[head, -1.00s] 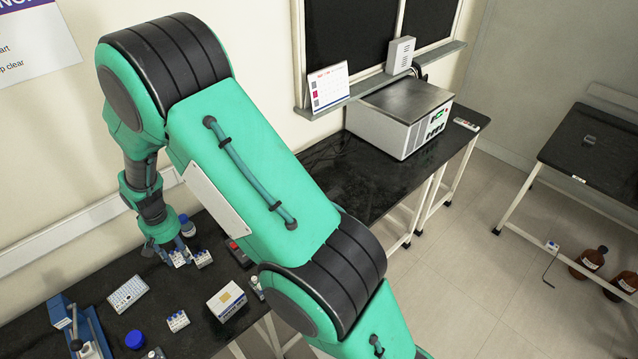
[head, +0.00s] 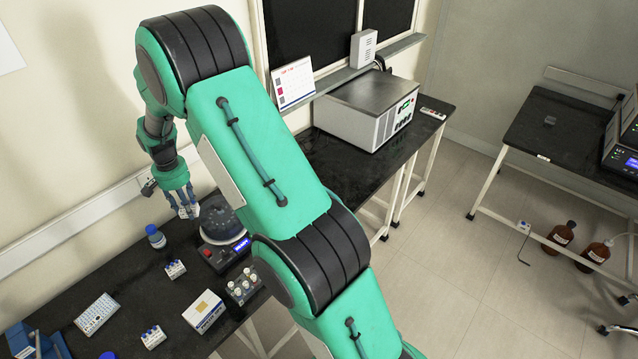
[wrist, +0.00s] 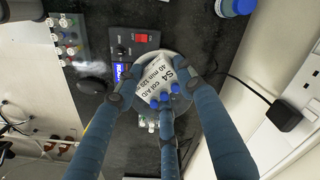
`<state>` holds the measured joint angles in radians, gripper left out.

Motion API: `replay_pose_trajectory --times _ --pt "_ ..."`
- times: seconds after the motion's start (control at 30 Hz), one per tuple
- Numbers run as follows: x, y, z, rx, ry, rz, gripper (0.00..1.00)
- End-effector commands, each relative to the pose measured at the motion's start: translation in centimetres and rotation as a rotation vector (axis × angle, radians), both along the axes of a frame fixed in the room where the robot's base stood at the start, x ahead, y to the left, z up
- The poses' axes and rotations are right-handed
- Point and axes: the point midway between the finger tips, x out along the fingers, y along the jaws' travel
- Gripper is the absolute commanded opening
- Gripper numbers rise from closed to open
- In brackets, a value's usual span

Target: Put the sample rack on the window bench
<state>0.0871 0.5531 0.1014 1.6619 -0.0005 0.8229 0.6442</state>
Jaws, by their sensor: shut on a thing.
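My gripper (head: 184,208) has blue fingers and is shut on a small sample rack, raised above the dark bench beside the wall. A similar rack (head: 175,269) stands on the bench below, and another (head: 152,337) stands nearer the front. A separate dark bench (head: 560,125) stands at the right across the floor.
A blue-capped bottle (head: 156,237), a vial rack (head: 244,287) and a white box (head: 204,312) stand nearby. A large grey instrument (head: 369,108) occupies the bench's far part; bare surface lies before it.

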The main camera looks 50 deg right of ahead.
Motion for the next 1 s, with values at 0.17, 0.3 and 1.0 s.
replay_pose_trajectory --times 0.17,0.3,1.0 --pt "1.1 -7.2 -0.4 0.0 -0.001 -0.208 0.12" --pt "1.5 -12.7 -0.4 0.0 -0.001 -0.37 0.12" --pt "-3.7 -40.8 -0.2 0.0 -0.004 -1.174 0.12"
